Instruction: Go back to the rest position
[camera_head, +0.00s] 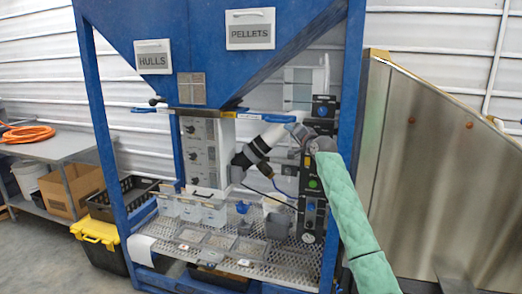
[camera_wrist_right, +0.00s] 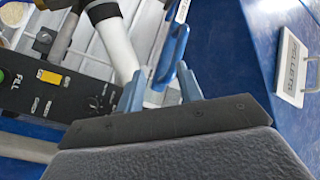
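My right arm, in a green sleeve, comes in from the lower right in the head view. Its gripper (camera_head: 299,130) is raised in front of the hopper frame, near the blue handle (camera_head: 278,118) under the hopper. In the right wrist view, the two blue fingers of the right gripper (camera_wrist_right: 160,70) stand apart with nothing held between them. The blue handle (camera_wrist_right: 172,50) shows just beyond the fingertips; I cannot tell whether it touches them. My left gripper is not in view.
The blue hopper (camera_head: 205,45) has HULLS (camera_head: 153,57) and PELLETS (camera_head: 250,30) signs. A black control panel (camera_head: 309,190) stands close to my right arm. Below is a perforated shelf (camera_head: 270,268) with small bins. A metal panel (camera_head: 430,170) is at right, a table (camera_head: 60,147) at left.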

